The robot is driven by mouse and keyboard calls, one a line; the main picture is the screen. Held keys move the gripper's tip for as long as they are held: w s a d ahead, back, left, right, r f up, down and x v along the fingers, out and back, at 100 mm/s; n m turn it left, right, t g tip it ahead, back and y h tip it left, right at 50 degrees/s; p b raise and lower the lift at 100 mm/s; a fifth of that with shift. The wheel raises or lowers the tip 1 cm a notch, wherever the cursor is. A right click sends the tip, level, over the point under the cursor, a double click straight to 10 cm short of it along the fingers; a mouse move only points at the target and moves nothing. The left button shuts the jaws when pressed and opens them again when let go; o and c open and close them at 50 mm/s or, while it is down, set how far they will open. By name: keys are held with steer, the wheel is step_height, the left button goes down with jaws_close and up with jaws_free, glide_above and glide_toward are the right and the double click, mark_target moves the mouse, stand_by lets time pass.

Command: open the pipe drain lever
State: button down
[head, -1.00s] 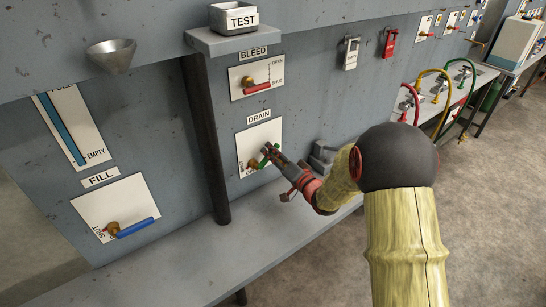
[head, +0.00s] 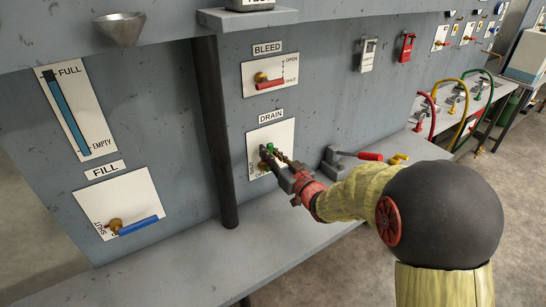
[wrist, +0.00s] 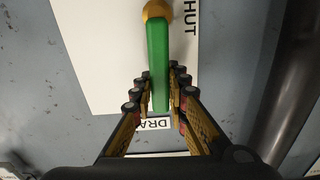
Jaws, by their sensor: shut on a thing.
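The green drain lever (head: 270,147) is on the white plate under the DRAIN label (head: 271,116). In the wrist view, the lever (wrist: 158,65) runs from its brass pivot (wrist: 156,10) toward the DRAIN label (wrist: 156,123), pointing away from the pivot. My gripper (head: 273,156) is at the lever, with its fingers on both sides of it; in the wrist view, the fingers (wrist: 157,88) are shut on its outer part. The fingers partly hide the lever and pivot in the head view.
The red bleed lever (head: 270,85) is above. The blue fill lever (head: 138,226) is at lower left. A dark vertical post (head: 215,140) stands just left of the drain plate. A red-handled device (head: 355,156) sits on the grey shelf (head: 190,262) beside my arm.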

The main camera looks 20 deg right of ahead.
steer(key=shift+s+a+f+n, duration=0.1)
steer(key=shift+a+f+n, duration=0.1)
steer(key=shift+n, duration=0.2)
steer(key=c, duration=1.7)
jaws_free()
steer(key=shift+r, duration=0.15)
steer(key=v, duration=1.2)
